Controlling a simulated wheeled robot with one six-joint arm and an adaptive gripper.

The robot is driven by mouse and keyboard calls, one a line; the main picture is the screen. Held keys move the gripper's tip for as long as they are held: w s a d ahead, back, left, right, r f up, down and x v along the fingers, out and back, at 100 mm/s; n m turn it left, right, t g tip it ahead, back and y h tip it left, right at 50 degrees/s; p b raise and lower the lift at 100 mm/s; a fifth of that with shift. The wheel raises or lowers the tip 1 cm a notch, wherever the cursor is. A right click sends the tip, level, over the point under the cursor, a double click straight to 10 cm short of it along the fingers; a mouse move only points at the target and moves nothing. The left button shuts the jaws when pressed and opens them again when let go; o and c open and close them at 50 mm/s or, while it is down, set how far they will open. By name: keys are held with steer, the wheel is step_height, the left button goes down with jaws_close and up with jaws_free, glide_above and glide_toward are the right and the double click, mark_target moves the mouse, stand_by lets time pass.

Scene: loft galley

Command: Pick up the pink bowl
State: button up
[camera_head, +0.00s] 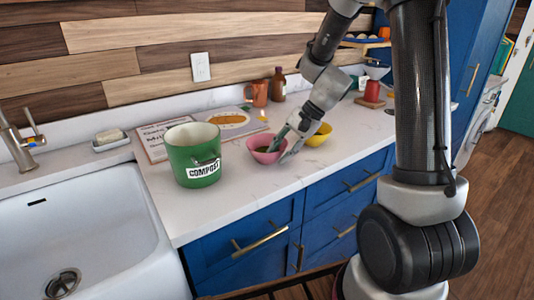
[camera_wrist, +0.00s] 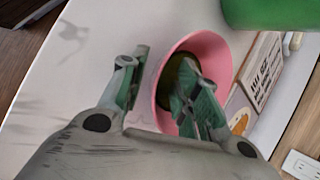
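The pink bowl (camera_head: 262,157) stands on the white counter, with something dark green inside it. In the wrist view the bowl (camera_wrist: 208,48) fills the upper middle, partly hidden by my finger. My gripper (camera_head: 283,144) is low at the bowl's right side. In the wrist view my gripper (camera_wrist: 162,62) is open, with one finger over the inside of the bowl and the other outside it. The near rim lies between the fingers, with visible space around it. I cannot tell whether either finger touches the bowl.
A yellow bowl (camera_head: 320,136) stands close to the right of my gripper. A green compost bin (camera_head: 194,158) stands to the left. Behind are an open book (camera_head: 222,122), an orange mug (camera_head: 257,94) and a brown bottle (camera_head: 279,85). The sink (camera_head: 85,235) is at the left.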

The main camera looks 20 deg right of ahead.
jaws_close()
steer(key=shift+r, duration=0.15)
step_height(320, 180, up, 10)
stand_by(0.3)
stand_by(0.4)
